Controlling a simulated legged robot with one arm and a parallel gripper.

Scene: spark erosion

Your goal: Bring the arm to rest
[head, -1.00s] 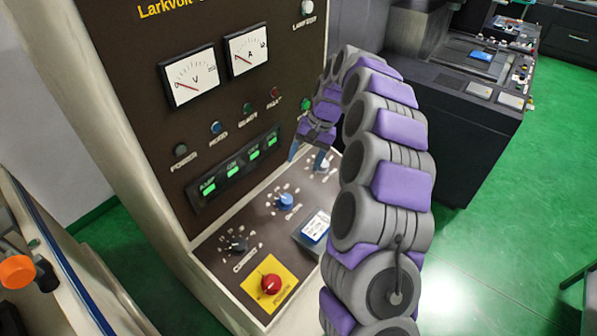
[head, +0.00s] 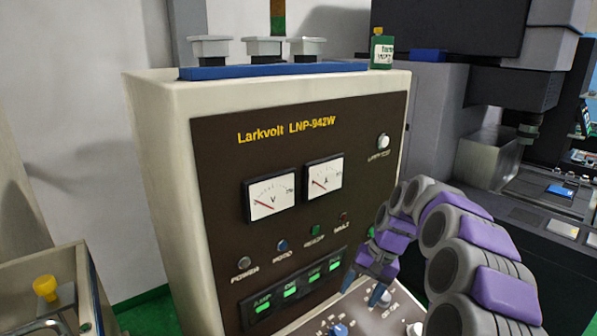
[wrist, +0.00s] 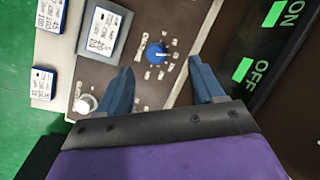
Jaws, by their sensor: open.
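My gripper (wrist: 165,85) is open in the wrist view, with its two blue fingers apart and nothing between them. Beyond the fingertips is the lower control panel, with a blue knob (wrist: 157,52) and a white knob (wrist: 85,103). In the head view my gripper (head: 364,288) hangs over the panel at the lower middle, in front of the cabinet (head: 230,220) labelled Larkvolt LNP-942W. My purple and grey arm curls in from the lower right. The fingertips look apart from the knobs, but the exact gap cannot be told.
Two dial meters (head: 270,197) and several green-lit switches (head: 262,303) are on the cabinet face. A blue tray (head: 220,72) and a green bottle (head: 381,50) stand on top. A dark machine (head: 520,70) is at the right. Green floor (wrist: 20,150) shows beside the panel.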

